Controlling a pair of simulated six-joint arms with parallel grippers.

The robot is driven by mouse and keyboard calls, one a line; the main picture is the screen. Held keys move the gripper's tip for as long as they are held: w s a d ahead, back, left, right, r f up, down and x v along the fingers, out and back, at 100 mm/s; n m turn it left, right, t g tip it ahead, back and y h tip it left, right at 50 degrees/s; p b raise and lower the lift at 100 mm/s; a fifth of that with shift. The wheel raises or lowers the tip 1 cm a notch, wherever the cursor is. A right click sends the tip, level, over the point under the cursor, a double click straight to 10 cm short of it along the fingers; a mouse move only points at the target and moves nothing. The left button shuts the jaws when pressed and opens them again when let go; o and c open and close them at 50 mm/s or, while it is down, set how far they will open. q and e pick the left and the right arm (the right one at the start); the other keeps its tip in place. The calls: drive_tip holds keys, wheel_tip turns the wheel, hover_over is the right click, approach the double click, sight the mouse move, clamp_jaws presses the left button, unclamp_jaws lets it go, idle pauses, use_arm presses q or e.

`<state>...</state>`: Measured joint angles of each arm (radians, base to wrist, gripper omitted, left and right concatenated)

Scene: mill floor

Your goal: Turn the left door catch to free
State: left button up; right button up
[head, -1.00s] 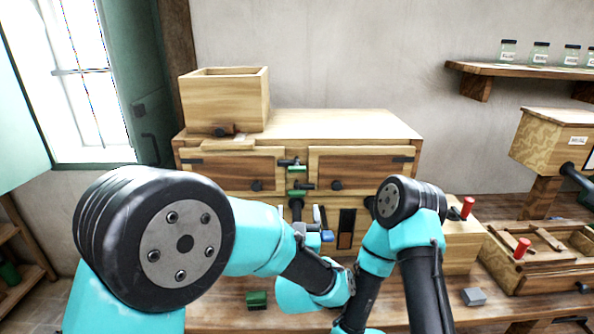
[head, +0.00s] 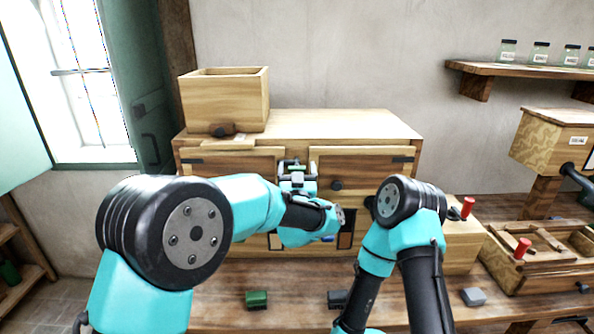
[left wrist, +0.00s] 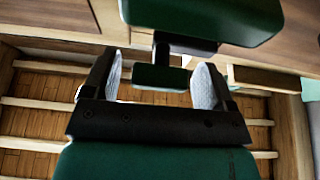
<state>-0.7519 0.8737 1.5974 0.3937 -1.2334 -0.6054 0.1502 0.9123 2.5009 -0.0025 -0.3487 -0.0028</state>
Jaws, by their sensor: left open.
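The left door (head: 225,162) and right door (head: 365,165) of the wooden cabinet both look shut. The catches between them are largely hidden behind my left gripper (head: 296,165) in the head view. In the left wrist view, a dark green block (left wrist: 205,18) with a dark bar (left wrist: 185,43) beneath it hangs close ahead; I cannot tell for sure which catch it is. My left gripper (left wrist: 153,85) is open, its two fingers on either side of a small dark piece (left wrist: 160,75), with gaps showing beside it. My right gripper is out of view.
An open wooden box (head: 225,100) stands on the cabinet top. A green block (head: 257,300), a dark block (head: 337,299) and a grey block (head: 473,296) lie on the bench. My right arm stands in front of the cabinet's right side.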

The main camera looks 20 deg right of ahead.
use_arm(q)
drive_tip(key=c, duration=0.9)
drive_tip(key=shift+m+h, duration=0.4)
drive_tip(key=shift+m, duration=0.3)
drive_tip(key=m+g+h, duration=0.1)
drive_tip(key=m, duration=0.2)
drive_tip(key=m+g+h, duration=0.1)
drive_tip(key=m, duration=0.2)
drive_tip(key=m+h, duration=0.2)
drive_tip(key=m, duration=0.1)
drive_tip(key=shift+g, duration=0.4)
drive_tip(key=m+g, duration=0.1)
drive_tip(key=m, duration=0.3)
drive_tip(key=m+g+h, duration=0.1)
drive_tip(key=m+g, duration=0.1)
drive_tip(key=m, duration=0.2)
